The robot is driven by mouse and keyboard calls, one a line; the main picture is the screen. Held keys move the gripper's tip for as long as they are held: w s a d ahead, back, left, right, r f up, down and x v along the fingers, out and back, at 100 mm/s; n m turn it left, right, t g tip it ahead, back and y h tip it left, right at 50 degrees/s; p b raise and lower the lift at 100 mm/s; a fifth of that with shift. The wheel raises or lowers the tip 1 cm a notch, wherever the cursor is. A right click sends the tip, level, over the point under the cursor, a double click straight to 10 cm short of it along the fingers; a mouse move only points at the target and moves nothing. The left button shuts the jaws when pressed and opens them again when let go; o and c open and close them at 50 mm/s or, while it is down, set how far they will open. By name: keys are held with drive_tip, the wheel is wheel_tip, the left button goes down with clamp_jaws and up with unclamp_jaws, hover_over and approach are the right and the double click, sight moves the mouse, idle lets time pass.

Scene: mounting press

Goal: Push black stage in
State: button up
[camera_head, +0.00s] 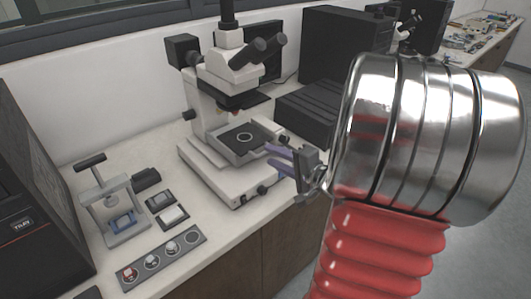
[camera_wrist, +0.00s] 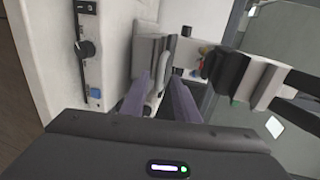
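A black stage (camera_head: 232,142) with a pale ring on it sits under the objectives of a white microscope (camera_head: 205,100) in the head view. It projects forward and to the right over the microscope's base. My gripper (camera_head: 271,157), with purple fingers, is at the right front of the stage, near its edge. I cannot tell whether it touches. In the wrist view my gripper (camera_wrist: 161,97) has its two fingers apart, with a pale grey part showing between and beyond them. The stage is not clearly identifiable in the wrist view.
A small press (camera_head: 112,212) with a handle stands on the bench at left, behind a sample holder (camera_head: 160,258) with round samples. Black boxes (camera_head: 308,115) stand right of the microscope. The microscope's white base with knobs (camera_wrist: 88,50) shows at left in the wrist view.

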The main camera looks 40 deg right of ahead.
sight(265, 153)
drive_tip(key=shift+x, duration=2.2)
drive_tip(key=shift+a, duration=0.1)
drive_tip(key=c, duration=0.6)
drive_tip(key=shift+f, duration=0.1)
clamp_jaws()
drive_tip(key=shift+s+f, duration=0.1)
